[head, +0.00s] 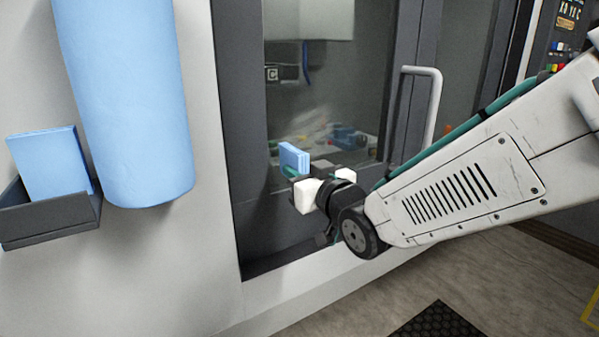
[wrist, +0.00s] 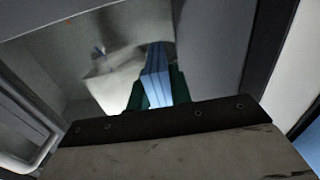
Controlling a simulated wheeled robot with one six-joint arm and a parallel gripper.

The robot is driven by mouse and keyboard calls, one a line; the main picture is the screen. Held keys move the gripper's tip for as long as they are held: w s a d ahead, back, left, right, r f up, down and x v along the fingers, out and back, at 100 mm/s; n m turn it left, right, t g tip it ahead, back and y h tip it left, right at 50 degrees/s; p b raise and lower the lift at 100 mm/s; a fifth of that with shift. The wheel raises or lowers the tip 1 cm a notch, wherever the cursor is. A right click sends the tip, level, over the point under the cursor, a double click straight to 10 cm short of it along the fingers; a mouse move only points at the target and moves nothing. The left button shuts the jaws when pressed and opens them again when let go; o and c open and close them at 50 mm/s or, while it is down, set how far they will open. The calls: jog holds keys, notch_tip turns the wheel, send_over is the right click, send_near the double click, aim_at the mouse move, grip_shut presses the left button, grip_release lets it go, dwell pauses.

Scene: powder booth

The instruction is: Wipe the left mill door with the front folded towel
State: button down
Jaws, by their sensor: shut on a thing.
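A small blue folded towel (head: 294,158) is held upright in my gripper (head: 300,174), in front of the lower part of the mill door's glass (head: 320,110). In the wrist view the towel (wrist: 156,76) stands between the green fingers of my gripper (wrist: 156,92), with the pane beyond it. I cannot tell whether the towel touches the glass. The door has a dark frame and a white bar handle (head: 433,105) on its right side. Another blue folded towel (head: 52,163) stands in a dark holder (head: 50,218) on the white wall at the left.
A large blue roll (head: 125,100) hangs on the white wall left of the door. A control panel (head: 570,30) with coloured buttons is at the upper right. A black mat (head: 438,322) lies on the floor below. Behind the glass are blurred coloured items.

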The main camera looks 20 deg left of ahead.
aim_at(294, 156)
jog(key=shift+x, duration=1)
jog(key=shift+w+d+r, duration=0.75)
jog(key=shift+w+d, duration=3.95)
jog(key=shift+w, duration=0.75)
jog(key=shift+s+a, duration=1.6)
jog(key=shift+s, duration=0.25)
jog(key=shift+s+a, duration=1.55)
jog(key=shift+s, duration=0.25)
jog(key=shift+s+a, duration=1.6)
jog(key=shift+s, duration=0.25)
jog(key=shift+d+r, duration=0.1)
jog(key=shift+r, duration=0.5)
jog(key=w+d, duration=0.7)
jog(key=w, duration=0.1)
jog(key=shift+w, duration=0.3)
